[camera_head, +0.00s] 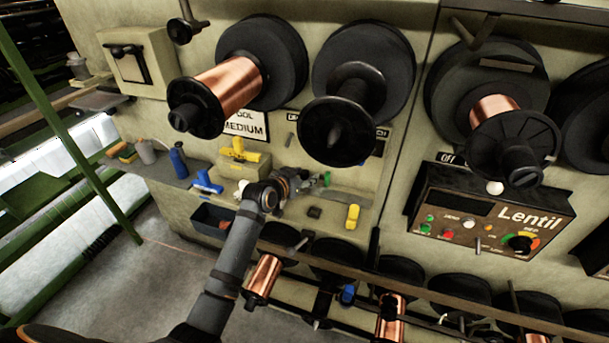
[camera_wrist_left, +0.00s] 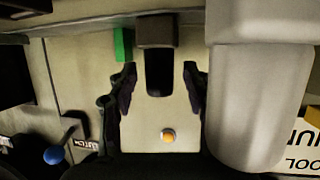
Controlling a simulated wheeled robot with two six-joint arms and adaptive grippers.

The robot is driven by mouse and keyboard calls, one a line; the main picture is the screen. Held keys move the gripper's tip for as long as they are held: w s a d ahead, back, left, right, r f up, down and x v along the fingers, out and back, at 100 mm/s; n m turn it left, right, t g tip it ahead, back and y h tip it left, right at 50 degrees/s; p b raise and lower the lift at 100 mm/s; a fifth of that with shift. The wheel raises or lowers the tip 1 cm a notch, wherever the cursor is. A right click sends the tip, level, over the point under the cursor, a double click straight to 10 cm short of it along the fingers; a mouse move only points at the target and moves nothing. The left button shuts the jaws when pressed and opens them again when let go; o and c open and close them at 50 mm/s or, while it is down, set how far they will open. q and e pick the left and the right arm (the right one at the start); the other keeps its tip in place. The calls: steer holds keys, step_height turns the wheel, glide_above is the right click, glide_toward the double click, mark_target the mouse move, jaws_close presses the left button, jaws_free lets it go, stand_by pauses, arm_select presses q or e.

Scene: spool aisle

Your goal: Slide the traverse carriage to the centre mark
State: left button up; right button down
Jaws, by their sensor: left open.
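My left gripper (camera_head: 312,183) reaches to the shelf along the machine front in the head view. In the left wrist view the gripper (camera_wrist_left: 160,78) is open, with a dark finger on each side of a dark upright block (camera_wrist_left: 157,32). This block may be part of the traverse carriage, but I cannot tell for sure. A gap shows between the block and the fingers. A green piece (camera_wrist_left: 123,44) stands just left of it; a small green part also shows beside the gripper in the head view (camera_head: 327,178). I cannot make out the centre mark. My right gripper is not in view.
Large spools (camera_head: 365,70) jut out above my left gripper. A yellow item (camera_head: 353,216) lies to its right, and a blue tool (camera_head: 207,183) and dark bin (camera_head: 212,221) to its left. The control box (camera_head: 490,212) is farther right. A wide pale cylinder (camera_wrist_left: 258,100) fills the wrist view's right.

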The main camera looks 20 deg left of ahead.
arm_select(q)
steer(key=shift+w+f, duration=0.1)
steer(key=shift+w, duration=0.05)
jaws_close()
stand_by(0.4)
